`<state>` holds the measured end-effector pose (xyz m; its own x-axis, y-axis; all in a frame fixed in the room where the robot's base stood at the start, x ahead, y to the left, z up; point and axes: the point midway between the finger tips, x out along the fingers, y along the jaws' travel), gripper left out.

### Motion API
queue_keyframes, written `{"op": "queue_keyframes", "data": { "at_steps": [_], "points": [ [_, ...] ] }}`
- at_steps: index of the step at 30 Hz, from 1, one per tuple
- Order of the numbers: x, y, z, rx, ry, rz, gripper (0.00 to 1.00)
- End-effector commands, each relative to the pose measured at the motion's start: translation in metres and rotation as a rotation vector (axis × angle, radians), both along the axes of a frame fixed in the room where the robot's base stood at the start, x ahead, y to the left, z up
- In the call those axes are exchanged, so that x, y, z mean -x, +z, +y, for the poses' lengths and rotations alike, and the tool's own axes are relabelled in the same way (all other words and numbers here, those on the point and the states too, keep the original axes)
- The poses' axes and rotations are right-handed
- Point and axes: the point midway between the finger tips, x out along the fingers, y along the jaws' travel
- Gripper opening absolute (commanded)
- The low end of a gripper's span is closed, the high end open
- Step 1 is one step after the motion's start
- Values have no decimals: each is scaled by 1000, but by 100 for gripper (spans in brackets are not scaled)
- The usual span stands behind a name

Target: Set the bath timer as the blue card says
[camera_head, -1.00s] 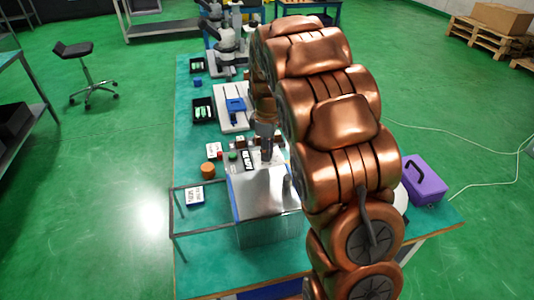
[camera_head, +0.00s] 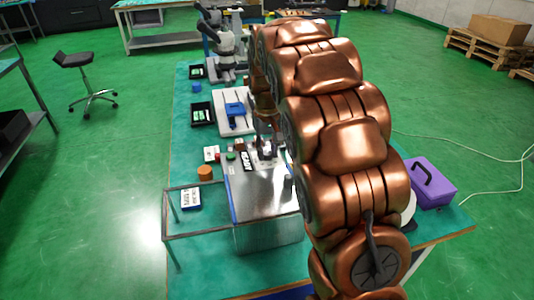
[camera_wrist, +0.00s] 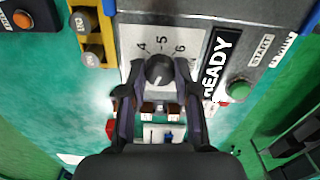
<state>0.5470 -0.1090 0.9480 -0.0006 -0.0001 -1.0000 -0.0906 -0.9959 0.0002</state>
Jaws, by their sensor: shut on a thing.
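The bath timer is a grey metal box (camera_head: 262,195) on the teal bench. In the wrist view its dark round knob (camera_wrist: 158,71) sits under a scale showing 4, 5 and 6, with its pale pointer mark near 5. My gripper (camera_wrist: 158,76) is shut on the knob, one finger on each side. In the head view my gripper (camera_head: 267,147) is over the box's top, and the knob is hard to make out. A card with a blue edge (camera_head: 190,198) lies left of the box; its writing is too small to read.
A black READY plate (camera_wrist: 220,66) and a green START button (camera_wrist: 239,89) are close right of the knob. An orange round thing (camera_head: 205,173) stands left of the box. A thin metal frame (camera_head: 165,212) surrounds the card. A purple case (camera_head: 432,186) is at right.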

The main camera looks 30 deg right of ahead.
Motion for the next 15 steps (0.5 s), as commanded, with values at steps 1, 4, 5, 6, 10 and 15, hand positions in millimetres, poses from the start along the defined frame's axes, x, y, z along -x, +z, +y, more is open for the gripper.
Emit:
{"op": "queue_keyframes", "data": {
  "at_steps": [1,4,5,6,10,15],
  "points": [
    [0,-1,0,1,-45,-1,0],
    [0,-1,0,1,-140,-1,0],
    [0,-1,0,0,-168,-1,0],
    [0,-1,0,0,-206,-1,0],
    [0,-1,0,0,-330,-1,0],
    [0,0,-1,1,-491,-2,0]
  ]
}}
